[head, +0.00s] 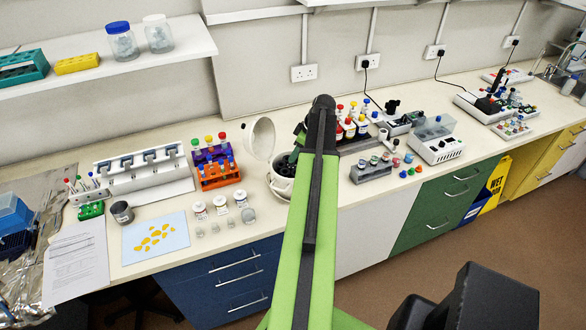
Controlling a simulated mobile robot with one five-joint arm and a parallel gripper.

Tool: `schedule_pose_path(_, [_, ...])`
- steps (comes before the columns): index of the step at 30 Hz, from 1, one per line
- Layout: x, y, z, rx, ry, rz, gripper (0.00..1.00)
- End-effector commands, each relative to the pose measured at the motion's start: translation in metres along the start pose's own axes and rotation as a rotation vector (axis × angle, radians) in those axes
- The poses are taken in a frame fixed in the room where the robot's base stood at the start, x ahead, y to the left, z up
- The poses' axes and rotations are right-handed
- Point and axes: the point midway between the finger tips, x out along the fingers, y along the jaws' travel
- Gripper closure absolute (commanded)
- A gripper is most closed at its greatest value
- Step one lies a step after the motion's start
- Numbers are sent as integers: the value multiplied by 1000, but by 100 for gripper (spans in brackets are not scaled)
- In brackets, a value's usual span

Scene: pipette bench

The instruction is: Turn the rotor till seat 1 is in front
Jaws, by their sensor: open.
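A small white centrifuge (279,188) stands on the bench in the middle of the head view, with its round lid (261,139) raised. The dark rotor (284,169) shows partly inside its bowl. My green arm covers the right side of the centrifuge. My gripper (292,158) is open and points down at the bowl, over or just inside it; I cannot tell whether it touches the rotor. The seat numbers are too small to read, so I cannot tell which seat is in front.
Orange and purple tube racks (219,175) and a white pipette stand (145,175) are to the left. White bottles (221,205) stand in front of them. Several capped bottles (352,128) and a grey block with vials (370,171) are close on the right. A shelf (180,45) hangs at upper left.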

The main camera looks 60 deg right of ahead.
Motion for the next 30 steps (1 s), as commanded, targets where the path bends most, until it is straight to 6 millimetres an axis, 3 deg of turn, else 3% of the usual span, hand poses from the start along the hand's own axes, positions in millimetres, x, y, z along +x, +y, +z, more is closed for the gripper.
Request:
schedule_pose_path(1, [19, 0, 3, -2, 0, 0, 60])
schedule_pose_path(3, [27, 0, 2, -2, 0, 0, 60])
schedule_pose_path(13, [29, 0, -1, 0, 0, 0, 60])
schedule_pose_path(22, [29, 0, -1, -1, 0, 0, 98])
schedule_pose_path(30, [29, -1, -1, -1, 0, 0, 100])
